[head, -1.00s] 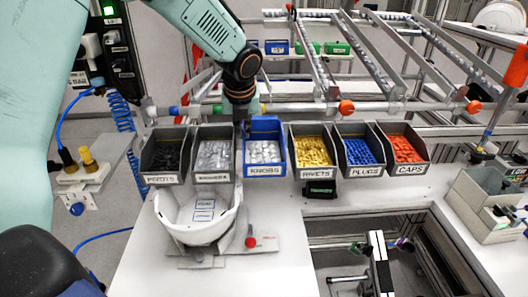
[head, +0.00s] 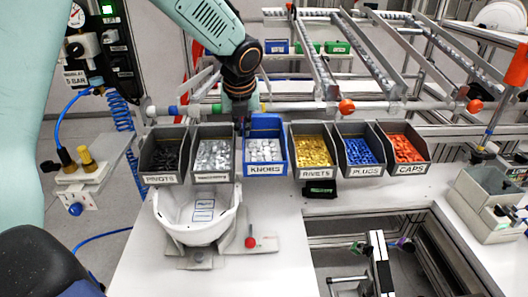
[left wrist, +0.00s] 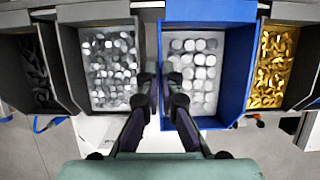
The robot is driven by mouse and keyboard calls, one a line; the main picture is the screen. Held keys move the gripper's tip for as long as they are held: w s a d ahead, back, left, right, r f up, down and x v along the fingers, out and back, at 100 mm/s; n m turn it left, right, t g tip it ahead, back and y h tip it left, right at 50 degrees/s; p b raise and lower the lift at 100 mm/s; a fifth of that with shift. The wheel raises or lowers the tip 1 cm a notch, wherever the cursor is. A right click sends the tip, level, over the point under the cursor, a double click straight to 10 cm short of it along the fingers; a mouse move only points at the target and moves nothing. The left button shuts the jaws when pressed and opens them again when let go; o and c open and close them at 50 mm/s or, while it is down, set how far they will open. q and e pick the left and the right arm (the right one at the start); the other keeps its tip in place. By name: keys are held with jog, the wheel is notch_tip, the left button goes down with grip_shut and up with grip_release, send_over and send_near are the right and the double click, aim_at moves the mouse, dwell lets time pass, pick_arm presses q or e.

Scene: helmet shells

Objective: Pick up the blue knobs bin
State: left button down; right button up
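The blue knobs bin (head: 265,170) stands in the row on the white table, holding pale round knobs and labelled KNOBS. In the left wrist view the blue bin (left wrist: 241,70) is right of centre. My left gripper (head: 241,124) points down at the bin's left wall. In the left wrist view its two fingers (left wrist: 161,82) are a little apart, one on each side of that wall, the right one over the knobs. Whether they touch the wall is hidden. My right gripper is not in view.
A grey bin of silver parts (head: 212,178) is close on the left, and a grey rivets bin (head: 318,174) on the right. A white helmet shell (head: 197,232) sits in front. A horizontal rail (head: 310,107) runs behind the bins.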

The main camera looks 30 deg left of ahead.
pick_arm(q)
jog(key=s+d, duration=0.4)
jog(key=s, duration=0.3)
jog(key=shift+s+d, duration=0.3)
dwell(0.8)
jog(key=shift+w+a, duration=0.1)
